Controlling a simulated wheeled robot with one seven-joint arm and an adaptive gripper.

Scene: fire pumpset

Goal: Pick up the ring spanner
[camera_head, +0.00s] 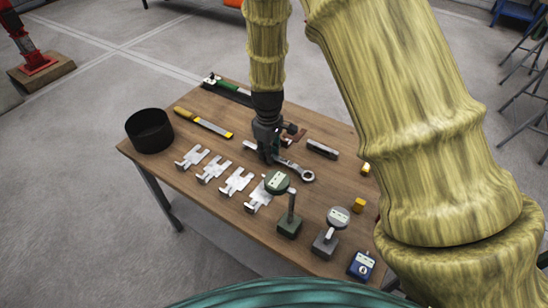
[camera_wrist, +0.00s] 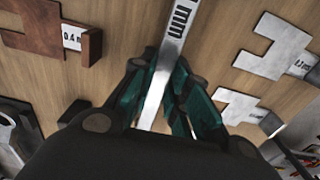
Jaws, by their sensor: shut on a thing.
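The ring spanner (camera_head: 299,172) is a silver bar with a ring end, near the middle of the wooden table (camera_head: 178,170). Its ring points right in the head view. My gripper (camera_head: 266,152) comes down from above and is shut on its shank. In the wrist view the shank (camera_wrist: 172,38), with "mm" lettering, runs between the green fingers of my gripper (camera_wrist: 158,80). The part under the fingers is hidden. I cannot tell whether the spanner touches the table.
Several silver gauge plates (camera_head: 237,181) lie in front of my gripper. A brown plate (camera_wrist: 62,32) lies close by in the wrist view. Dial indicators (camera_head: 277,182) stand at the front right. A black bin (camera_head: 150,131) and yellow-handled file (camera_head: 203,122) are left, a dark bar (camera_head: 322,148) right.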

